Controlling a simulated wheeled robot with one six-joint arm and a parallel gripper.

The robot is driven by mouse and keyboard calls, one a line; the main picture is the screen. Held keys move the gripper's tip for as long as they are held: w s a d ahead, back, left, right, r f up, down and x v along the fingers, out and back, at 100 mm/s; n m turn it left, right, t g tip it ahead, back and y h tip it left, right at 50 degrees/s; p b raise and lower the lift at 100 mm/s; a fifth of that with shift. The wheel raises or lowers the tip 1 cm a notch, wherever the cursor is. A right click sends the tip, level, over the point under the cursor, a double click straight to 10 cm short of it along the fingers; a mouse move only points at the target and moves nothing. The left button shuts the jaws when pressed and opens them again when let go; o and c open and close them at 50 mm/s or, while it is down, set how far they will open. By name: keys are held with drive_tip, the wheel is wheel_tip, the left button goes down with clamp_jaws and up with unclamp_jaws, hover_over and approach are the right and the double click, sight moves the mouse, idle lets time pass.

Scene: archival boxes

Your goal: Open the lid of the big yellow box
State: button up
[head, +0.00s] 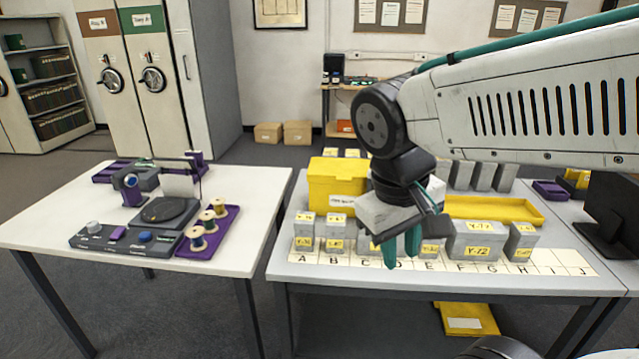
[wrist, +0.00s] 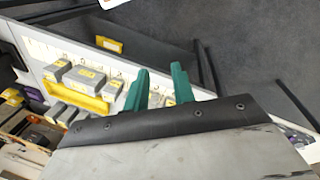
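The big yellow box (head: 328,190) stands on the right-hand table, behind the row of small grey boxes. Its yellow lid (head: 336,168) appears to sit flat on top, shut. A white label shows low on its front, and its right side is partly hidden by my arm. My gripper (head: 402,248) has green fingers pointing down, in front and to the right of the box, apart from it. In the wrist view the two fingers (wrist: 160,90) are spread with nothing visible between them. I cannot make out the big yellow box in the wrist view.
Grey boxes with yellow labels (head: 477,240) stand along a lettered strip (head: 555,262) at the table's front. A yellow tray (head: 495,208) lies behind them at right. Another yellow item (head: 466,320) is on the floor below. A left-hand table (head: 60,215) holds a device and spools.

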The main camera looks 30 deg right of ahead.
drive_tip(key=w+d+f+g+h, duration=0.1)
drive_tip(key=w+d+h, duration=0.45)
drive_tip(key=w, duration=0.25)
drive_tip(key=w+d+f+h, duration=0.1)
drive_tip(key=w+d+h, duration=0.45)
drive_tip(key=w, duration=0.35)
drive_tip(key=n+t+h, duration=0.2)
drive_tip(key=n+t, duration=0.5)
drive_tip(key=t, duration=0.4)
approach(340, 182)
drive_tip(key=d, duration=0.2)
drive_tip(key=w+d+r, duration=0.1)
drive_tip(key=d, duration=0.1)
drive_tip(key=w+d+r, duration=0.1)
drive_tip(key=d, duration=0.1)
drive_tip(key=shift+w+d, duration=0.25)
drive_tip(key=shift+d, duration=0.1)
drive_tip(key=shift+c, duration=0.3)
clamp_jaws()
